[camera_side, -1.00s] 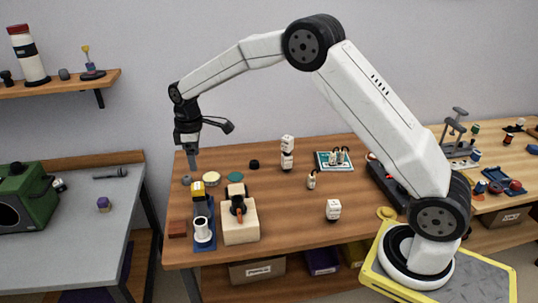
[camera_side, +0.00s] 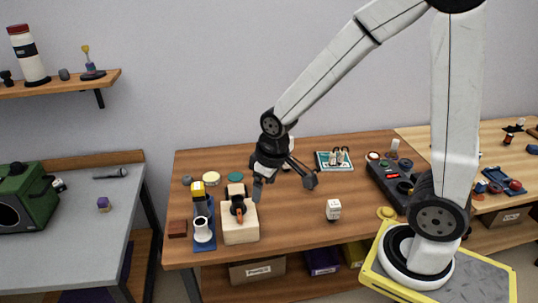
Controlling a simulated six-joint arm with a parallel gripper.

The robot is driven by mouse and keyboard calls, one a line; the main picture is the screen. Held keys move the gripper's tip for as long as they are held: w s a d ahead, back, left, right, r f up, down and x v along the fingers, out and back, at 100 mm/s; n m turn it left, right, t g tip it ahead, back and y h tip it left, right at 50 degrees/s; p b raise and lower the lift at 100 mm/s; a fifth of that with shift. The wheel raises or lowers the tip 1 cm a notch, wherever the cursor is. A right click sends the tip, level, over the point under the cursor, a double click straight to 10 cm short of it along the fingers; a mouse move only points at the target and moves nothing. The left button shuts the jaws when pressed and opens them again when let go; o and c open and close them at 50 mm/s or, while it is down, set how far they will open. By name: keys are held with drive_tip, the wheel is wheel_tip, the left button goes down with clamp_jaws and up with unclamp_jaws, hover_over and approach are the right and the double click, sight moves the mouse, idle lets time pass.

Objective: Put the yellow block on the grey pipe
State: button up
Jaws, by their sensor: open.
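A small yellow block (camera_side: 197,186) sits on top of a dark upright piece at the back of a blue base (camera_side: 204,243), at the left of the wooden table. I cannot tell whether that upright piece is the grey pipe. A pale, round-topped piece (camera_side: 202,235) with a dark opening stands at the front of the same base. My gripper (camera_side: 284,184) is open, with its fingers spread and nothing seen between them. It is in the air above the middle of the table, to the right of the yellow block and apart from it.
A light wooden block (camera_side: 240,232) with a dark and orange part stands just right of the blue base. A reddish-brown block (camera_side: 177,228) lies to the left. A white block (camera_side: 333,209) stands to the right. The table front between them is clear.

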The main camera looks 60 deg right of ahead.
drive_tip(key=shift+m, duration=0.7)
drive_tip(key=s, duration=0.2)
drive_tip(key=s+f, duration=0.1)
drive_tip(key=s, duration=0.2)
drive_tip(key=shift+s, duration=0.25)
